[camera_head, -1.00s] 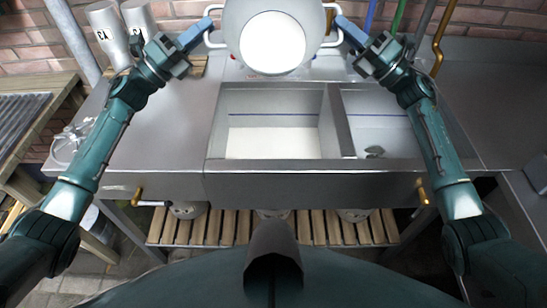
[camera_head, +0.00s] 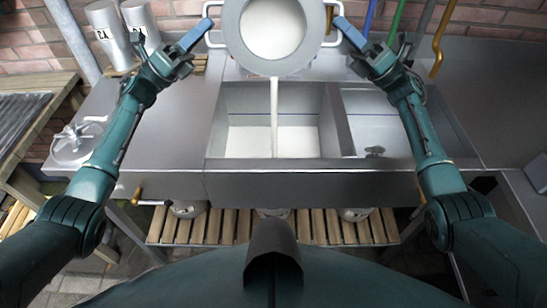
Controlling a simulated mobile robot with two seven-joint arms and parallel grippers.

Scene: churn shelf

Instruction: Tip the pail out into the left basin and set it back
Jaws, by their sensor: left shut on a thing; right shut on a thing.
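A grey metal pail (camera_head: 232,32) with white liquid inside is held up over the back of the sink, tilted with its mouth toward me. A thin white stream (camera_head: 274,105) runs from its lower rim into the left basin (camera_head: 222,118). White liquid covers the floor of that basin. My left gripper (camera_head: 205,27) is shut on the pail's left handle. My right gripper (camera_head: 341,24) is shut on the pail's right handle.
The right basin (camera_head: 388,103) holds a small grey object (camera_head: 375,151). Two labelled grey cans (camera_head: 106,35) stand at the back left. A brass tap (camera_head: 440,45) and coloured pipes rise at the back right. The left counter is mostly bare.

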